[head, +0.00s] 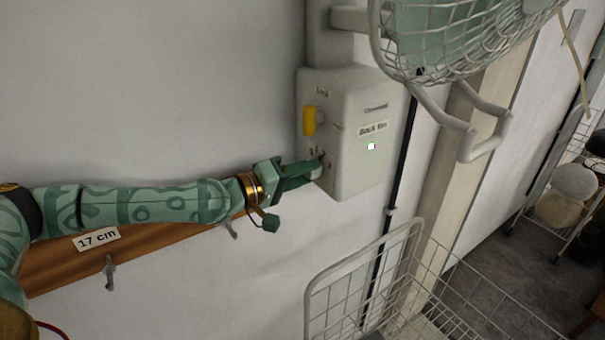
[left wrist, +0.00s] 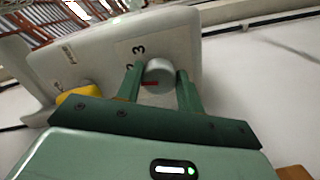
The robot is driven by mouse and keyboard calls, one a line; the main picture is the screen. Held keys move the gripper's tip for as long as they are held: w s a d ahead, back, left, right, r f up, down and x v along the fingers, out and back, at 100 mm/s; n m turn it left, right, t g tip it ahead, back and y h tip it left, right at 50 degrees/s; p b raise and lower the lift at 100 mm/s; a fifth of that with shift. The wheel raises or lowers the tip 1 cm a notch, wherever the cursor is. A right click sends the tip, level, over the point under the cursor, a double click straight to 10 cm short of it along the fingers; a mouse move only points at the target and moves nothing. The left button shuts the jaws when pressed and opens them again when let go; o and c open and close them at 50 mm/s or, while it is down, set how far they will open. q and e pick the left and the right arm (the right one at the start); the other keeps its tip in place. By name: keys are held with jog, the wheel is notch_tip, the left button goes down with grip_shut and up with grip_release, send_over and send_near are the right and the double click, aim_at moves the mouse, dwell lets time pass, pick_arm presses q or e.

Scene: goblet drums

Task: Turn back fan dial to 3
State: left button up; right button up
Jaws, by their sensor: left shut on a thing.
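The control box (head: 350,180) is a pale box on the wall below the fan, with a label that seems to read "Back fan" (head: 372,129). The fan dial (left wrist: 159,72) is a round grey knob with a red mark, on the box's side face. A printed "3" and part of another number show beside it in the left wrist view. My left gripper (head: 319,166) reaches the dial from the left. Its green fingers (left wrist: 160,80) are on either side of the dial and shut on it. In the head view the fingers mostly hide the dial. My right gripper is not in view.
A yellow knob (head: 309,120) sits on the same face above the dial. The caged fan (head: 430,35) hangs above the box. A wire basket (head: 335,275) is below. A wooden hook rail (head: 150,251) marked "17 cm" runs under my left arm.

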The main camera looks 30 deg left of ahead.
pick_arm(q)
jog(key=shift+w+a+r+m+t, duration=0.1)
jog(key=shift+r+m, duration=0.05)
jog(key=shift+m, duration=1.4)
jog(key=shift+w+a+r+m+t, duration=0.1)
jog(key=shift+m, duration=1.5)
jog(key=shift+w+r+m+t, duration=0.1)
jog(key=shift+r+m, duration=0.05)
jog(key=shift+m, duration=1.4)
jog(key=o, duration=0.8)
jog(key=shift+o, duration=0.9)
jog(key=shift+d+f, duration=0.1)
jog(key=shift+f, duration=0.05)
jog(key=shift+w+f, duration=0.1)
jog(key=shift+f, duration=0.05)
